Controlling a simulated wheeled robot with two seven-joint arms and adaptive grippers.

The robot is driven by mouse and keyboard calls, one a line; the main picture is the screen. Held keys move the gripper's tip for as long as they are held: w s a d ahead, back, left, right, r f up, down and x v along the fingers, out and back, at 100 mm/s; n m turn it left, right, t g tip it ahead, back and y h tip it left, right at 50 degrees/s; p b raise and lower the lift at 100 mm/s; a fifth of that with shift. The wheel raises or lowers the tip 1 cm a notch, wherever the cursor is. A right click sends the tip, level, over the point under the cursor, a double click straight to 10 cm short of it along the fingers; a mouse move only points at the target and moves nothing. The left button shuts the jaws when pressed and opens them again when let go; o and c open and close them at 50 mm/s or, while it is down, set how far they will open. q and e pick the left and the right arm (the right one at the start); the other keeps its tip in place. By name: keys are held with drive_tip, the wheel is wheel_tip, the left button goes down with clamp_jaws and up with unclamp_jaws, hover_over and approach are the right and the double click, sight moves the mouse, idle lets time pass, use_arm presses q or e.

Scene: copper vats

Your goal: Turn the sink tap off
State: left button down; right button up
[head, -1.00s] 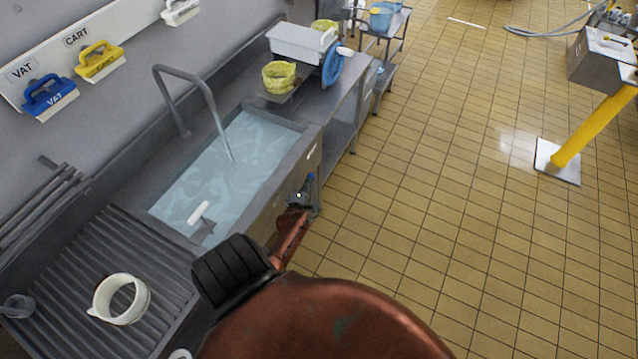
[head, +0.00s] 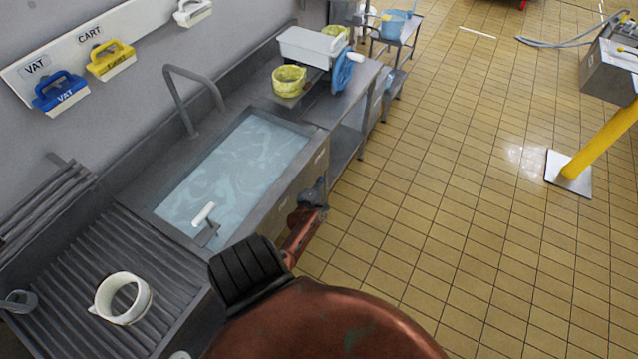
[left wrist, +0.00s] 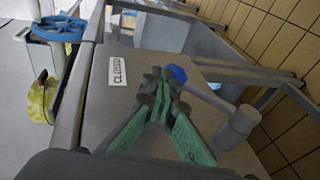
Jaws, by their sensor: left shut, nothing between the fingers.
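The sink tap (head: 182,100) is a grey bent spout over the sink basin (head: 255,150), which holds pale water. No stream shows from the spout. In the left wrist view, a grey lever (left wrist: 209,98) with a thick round end and a blue cap (left wrist: 176,74) sits at the sink's front panel (left wrist: 92,110), near a "CLOSED" label (left wrist: 118,71). My left gripper (head: 316,192) is at the front of the sink, shut and empty. In the left wrist view its fingers (left wrist: 157,88) are close beside the blue cap; I cannot tell whether they touch. My right gripper is out of view.
A white-handled tool (head: 204,213) is at the basin's near edge. A yellow bowl (head: 289,81) stands on the far counter.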

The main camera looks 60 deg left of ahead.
use_arm(q)
drive_tip(key=shift+r, duration=0.1)
drive_tip(key=s+d+r+p, duration=0.6)
drive_tip(key=s+r+p, duration=0.1)
drive_tip(key=r, duration=0.2)
drive_tip(key=shift+s+d+r, duration=0.25)
drive_tip(key=shift+s+d, duration=0.1)
idle(0.6)
